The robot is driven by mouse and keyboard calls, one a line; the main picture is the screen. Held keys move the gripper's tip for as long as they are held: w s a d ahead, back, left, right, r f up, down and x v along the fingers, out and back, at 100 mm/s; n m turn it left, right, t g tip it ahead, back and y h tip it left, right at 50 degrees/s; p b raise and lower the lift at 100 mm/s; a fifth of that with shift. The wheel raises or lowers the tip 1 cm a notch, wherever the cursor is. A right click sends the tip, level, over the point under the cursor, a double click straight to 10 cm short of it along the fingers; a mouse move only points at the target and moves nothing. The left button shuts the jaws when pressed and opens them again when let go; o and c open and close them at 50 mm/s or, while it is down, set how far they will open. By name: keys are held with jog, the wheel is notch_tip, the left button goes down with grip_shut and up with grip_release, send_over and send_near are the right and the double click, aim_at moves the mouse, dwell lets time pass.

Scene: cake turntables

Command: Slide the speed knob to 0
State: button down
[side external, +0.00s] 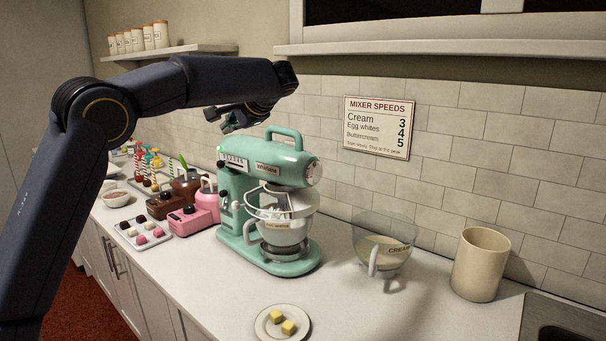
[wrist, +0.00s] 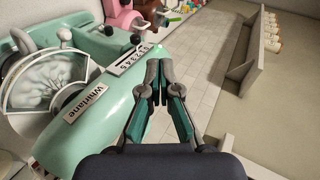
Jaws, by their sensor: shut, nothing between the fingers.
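The mint-green mixer (side external: 275,160) stands upright on the counter. Its numbered speed scale (side external: 233,160) is on the side of the head; the scale also shows in the wrist view (wrist: 131,60), left of my fingers. A small dark knob (wrist: 136,39) shows near the far end of the scale; I cannot tell whether it is the speed knob or which number it marks. My gripper (side external: 230,121) is above the mixer head, apart from it. In the wrist view its fingers (wrist: 159,66) are together and empty.
A speeds sign (side external: 376,127) hangs on the tiled wall. A glass bowl (side external: 386,246) and a cream canister (side external: 481,263) stand right of the mixer. A plate (side external: 263,331) with yellow cubes is in front. Pink and brown machines and trays crowd the left. A wall shelf (side external: 165,53) is behind.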

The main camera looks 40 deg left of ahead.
jog(key=m, duration=0.1)
send_near(221, 164)
jog(key=shift+y, duration=0.3)
jog(key=x, duration=0.7)
jog(key=shift+w+f, duration=0.2)
jog(key=shift+a, duration=1.2)
